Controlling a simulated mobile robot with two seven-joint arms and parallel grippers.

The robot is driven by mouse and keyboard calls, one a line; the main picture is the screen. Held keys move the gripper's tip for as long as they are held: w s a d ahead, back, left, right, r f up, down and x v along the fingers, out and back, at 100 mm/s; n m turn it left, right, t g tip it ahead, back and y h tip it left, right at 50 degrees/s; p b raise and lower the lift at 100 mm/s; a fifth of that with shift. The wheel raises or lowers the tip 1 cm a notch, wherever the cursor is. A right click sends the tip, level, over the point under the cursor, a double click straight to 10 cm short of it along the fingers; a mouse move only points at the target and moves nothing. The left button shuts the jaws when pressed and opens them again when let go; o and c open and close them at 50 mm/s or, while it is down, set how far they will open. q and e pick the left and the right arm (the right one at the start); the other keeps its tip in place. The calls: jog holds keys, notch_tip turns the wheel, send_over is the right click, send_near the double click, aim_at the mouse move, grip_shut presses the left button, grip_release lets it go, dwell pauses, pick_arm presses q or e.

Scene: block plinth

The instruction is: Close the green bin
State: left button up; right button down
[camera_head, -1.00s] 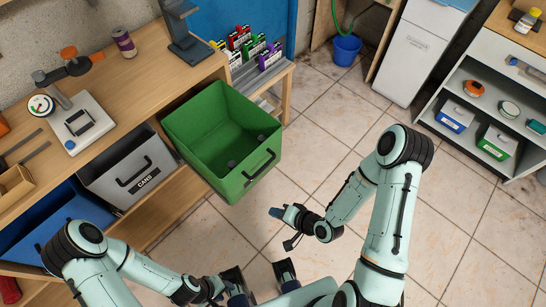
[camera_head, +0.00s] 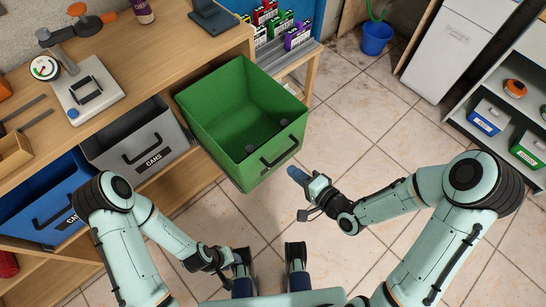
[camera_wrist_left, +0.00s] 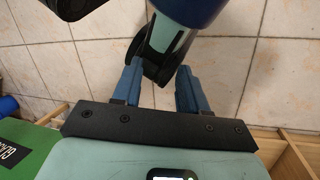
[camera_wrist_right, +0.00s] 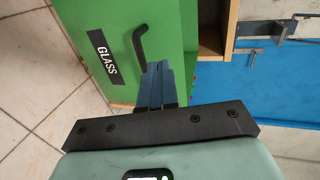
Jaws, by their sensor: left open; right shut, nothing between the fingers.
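The green bin (camera_head: 222,156) sticks out from under the workbench, its open top showing and a few small dark round things on its floor. Its front has a black handle (camera_head: 280,152); the right wrist view shows this handle (camera_wrist_right: 138,42) beside a GLASS label (camera_wrist_right: 101,56). My right gripper (camera_head: 297,175) is shut and empty, just in front of the bin's front face; its fingers (camera_wrist_right: 160,68) appear close to the handle, contact unclear. My left gripper (camera_wrist_left: 158,68) is open and empty, low near my base, away from the bin; its fingers are hard to make out in the head view.
Left of the green bin, a grey CANS bin (camera_head: 135,147) and a blue bin (camera_head: 45,205) sit under the workbench (camera_head: 200,62). A low shelf with colored boxes (camera_head: 272,17) stands behind.

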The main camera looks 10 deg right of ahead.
aim_at(266, 149)
jog(key=b+x, duration=0.1)
jog(key=x, duration=0.4)
jog(key=b+x, duration=0.1)
jog(key=x, duration=0.2)
jog(key=shift+w+a+r+b, duration=0.2)
jog(key=shift+b, duration=0.1)
pick_arm(q)
jog(key=shift+t, duration=0.7)
jog(key=shift+w+a+f, duration=0.25)
jog(key=shift+w+f, duration=0.4)
jog(key=shift+w+a+f, duration=0.3)
jog(key=shift+w+f, duration=0.35)
jog(key=shift+f, duration=0.05)
jog(key=shift+w+a+f, duration=0.25)
jog(key=shift+w+f, duration=0.4)
pick_arm(e)
jog(key=shift+w+a, duration=0.45)
jog(key=shift+w, duration=0.2)
